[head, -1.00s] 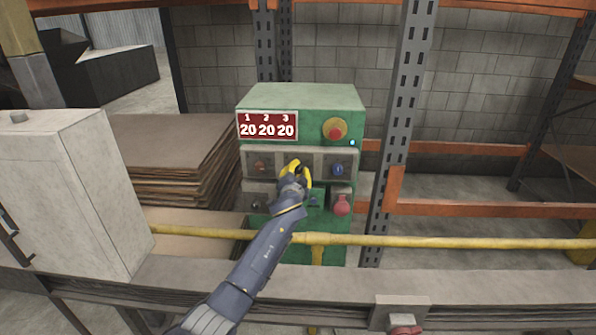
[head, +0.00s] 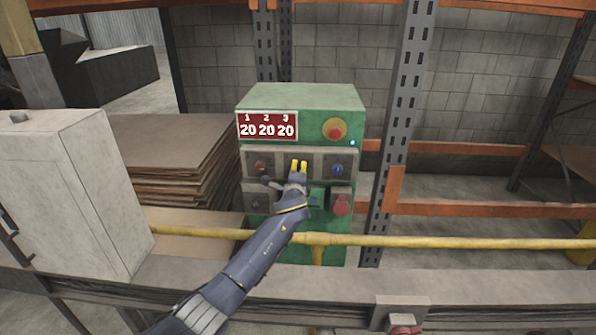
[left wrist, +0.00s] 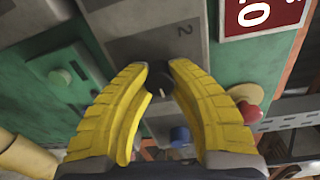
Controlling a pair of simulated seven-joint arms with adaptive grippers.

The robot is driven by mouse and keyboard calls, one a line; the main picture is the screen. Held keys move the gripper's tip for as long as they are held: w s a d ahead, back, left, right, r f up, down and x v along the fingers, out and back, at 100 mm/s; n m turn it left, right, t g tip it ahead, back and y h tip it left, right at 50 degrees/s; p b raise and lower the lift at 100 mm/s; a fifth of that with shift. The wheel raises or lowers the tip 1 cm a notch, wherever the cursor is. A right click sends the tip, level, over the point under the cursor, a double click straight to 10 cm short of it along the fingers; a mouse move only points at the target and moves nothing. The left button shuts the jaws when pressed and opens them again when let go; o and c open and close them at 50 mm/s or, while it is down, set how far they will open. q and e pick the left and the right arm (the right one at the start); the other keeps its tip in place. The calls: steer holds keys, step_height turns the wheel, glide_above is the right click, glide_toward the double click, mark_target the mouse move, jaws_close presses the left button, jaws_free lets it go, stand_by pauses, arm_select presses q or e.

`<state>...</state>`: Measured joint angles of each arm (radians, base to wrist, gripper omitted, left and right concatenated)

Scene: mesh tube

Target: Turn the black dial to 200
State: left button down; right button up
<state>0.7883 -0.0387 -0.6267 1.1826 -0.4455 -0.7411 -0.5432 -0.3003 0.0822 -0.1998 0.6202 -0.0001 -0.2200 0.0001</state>
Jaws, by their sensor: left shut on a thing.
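The black dial (left wrist: 160,78) sits on a grey plate marked 2 in the left wrist view. Its pale pointer line shows between my fingertips. My left gripper (left wrist: 161,68) has its two yellow fingers closed on the sides of the dial. In the head view my left gripper (head: 299,166) is at the middle of the upper grey panel and hides the dial. The red display (head: 267,125) on the green machine (head: 310,98) reads 20 under each of 1, 2 and 3. My right gripper is not in view.
A blue dial (head: 337,169) is to the right and a reddish dial (head: 260,167) to the left. A red button on yellow (head: 335,129) sits above. A yellow rail (head: 440,241) crosses in front of the machine. A grey cabinet (head: 70,190) stands at the left.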

arm_select(q)
steer(key=m, duration=0.4)
steer(key=shift+r, duration=0.1)
steer(key=shift+m+y, duration=0.3)
steer(key=shift+m, duration=1.7)
steer(key=c, duration=1)
jaws_free()
steer(key=shift+c, duration=0.2)
steer(key=s, duration=1.2)
steer(key=shift+a+r, duration=0.2)
